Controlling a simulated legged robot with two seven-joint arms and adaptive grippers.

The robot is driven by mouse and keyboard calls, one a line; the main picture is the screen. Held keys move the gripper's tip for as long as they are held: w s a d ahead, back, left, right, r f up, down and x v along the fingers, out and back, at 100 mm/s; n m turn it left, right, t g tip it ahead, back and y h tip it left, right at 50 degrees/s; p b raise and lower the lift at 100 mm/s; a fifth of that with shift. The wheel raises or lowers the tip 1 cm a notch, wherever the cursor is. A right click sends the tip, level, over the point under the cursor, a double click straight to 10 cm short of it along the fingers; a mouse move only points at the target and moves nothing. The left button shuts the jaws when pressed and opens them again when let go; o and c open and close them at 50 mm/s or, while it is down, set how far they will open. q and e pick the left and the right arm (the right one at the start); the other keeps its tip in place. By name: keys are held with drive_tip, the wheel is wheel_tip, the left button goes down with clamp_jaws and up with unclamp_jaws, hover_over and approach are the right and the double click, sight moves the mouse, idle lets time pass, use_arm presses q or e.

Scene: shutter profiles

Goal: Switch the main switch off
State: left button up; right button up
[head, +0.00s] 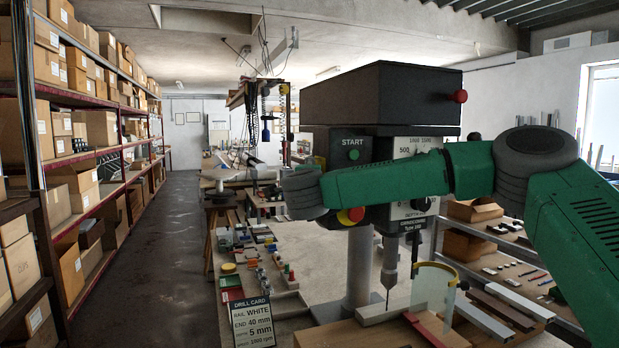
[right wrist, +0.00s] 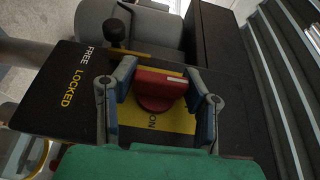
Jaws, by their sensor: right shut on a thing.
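The main switch, a red rotary knob (right wrist: 160,95) on a yellow plate (right wrist: 180,118), is in the middle of the right wrist view. The word ON is on the plate below the knob, and a pale mark shows on the knob's upper right edge. My right gripper (right wrist: 158,84) is shut on the knob, one finger on each side of it. In the head view my green right arm (head: 390,188) reaches left across the front of the drill press (head: 380,95); its fingers and the switch are hidden there. My left gripper is not in view.
A black-knobbed lever (right wrist: 120,40) stands near the FREE and LOCKED lettering, close above the gripper. A red and yellow button (head: 350,216) sits just below my arm. A drill card (head: 252,320) stands on the bench. Shelves of boxes line the left; the aisle (head: 160,250) is clear.

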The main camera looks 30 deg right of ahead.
drive_tip(key=shift+f, duration=0.3)
drive_tip(key=o, duration=1.2)
drive_tip(key=shift+r, duration=0.1)
drive_tip(key=shift+s+a, duration=0.2)
drive_tip(key=shift+s, duration=0.1)
drive_tip(key=v, duration=1.1)
